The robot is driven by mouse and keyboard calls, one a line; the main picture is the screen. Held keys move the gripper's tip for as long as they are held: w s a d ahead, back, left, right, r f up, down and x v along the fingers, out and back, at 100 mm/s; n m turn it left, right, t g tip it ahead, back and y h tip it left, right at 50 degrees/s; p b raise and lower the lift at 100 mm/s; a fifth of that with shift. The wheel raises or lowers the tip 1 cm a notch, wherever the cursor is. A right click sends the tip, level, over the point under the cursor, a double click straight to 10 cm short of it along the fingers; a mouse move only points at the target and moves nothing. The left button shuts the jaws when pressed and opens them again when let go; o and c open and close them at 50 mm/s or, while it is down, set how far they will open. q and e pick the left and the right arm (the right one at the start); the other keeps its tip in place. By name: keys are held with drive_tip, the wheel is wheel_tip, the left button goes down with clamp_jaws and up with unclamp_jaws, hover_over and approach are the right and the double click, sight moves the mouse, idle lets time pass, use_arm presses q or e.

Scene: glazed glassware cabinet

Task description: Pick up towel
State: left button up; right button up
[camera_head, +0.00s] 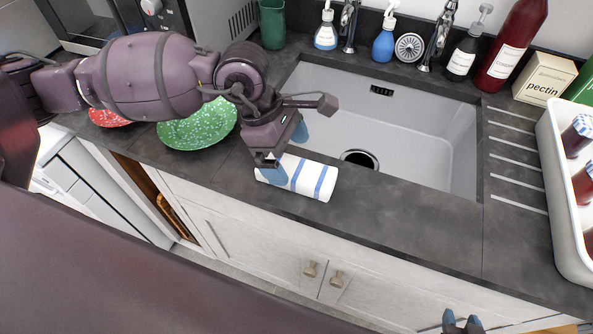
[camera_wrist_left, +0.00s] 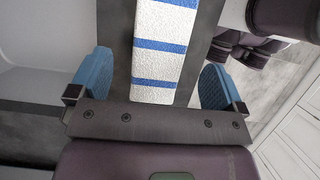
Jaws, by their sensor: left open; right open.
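A rolled white towel (camera_head: 312,181) with blue stripes lies on the dark countertop in front of the sink. It also shows in the left wrist view (camera_wrist_left: 158,52). My left gripper (camera_head: 287,153) is open above the towel's left part, with one blue finger on the sink side and one on the front side. In the left wrist view the towel lies between the two open fingers, with a gap on each side. Part of the towel's left end is hidden by the gripper. My right gripper (camera_head: 462,322) is open and empty at the bottom edge, away from the towel.
The white sink basin (camera_head: 425,125) lies just behind the towel. A green speckled plate (camera_head: 198,128) and a red plate (camera_head: 108,118) are to the left. A white tray of jars (camera_head: 551,150) stands at the right. The counter's front edge is close to the towel.

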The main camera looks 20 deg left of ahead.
sight(296, 168)
use_arm(q)
drive_tip(key=shift+x, duration=2.3)
use_arm(e)
drive_tip(key=shift+s+f, duration=0.1)
drive_tip(key=shift+s, duration=0.1)
use_arm(q)
drive_tip(key=shift+c, duration=0.4)
drive_tip(key=c, duration=0.9)
drive_tip(key=shift+c, duration=0.2)
drive_tip(key=shift+r, duration=0.15)
wheel_tip(296, 168, up, 20)
drive_tip(key=p, duration=0.1)
use_arm(e)
drive_tip(key=shift+s+d+r, duration=0.15)
drive_tip(key=shift+s+r, duration=0.1)
drive_tip(key=shift+s, duration=0.1)
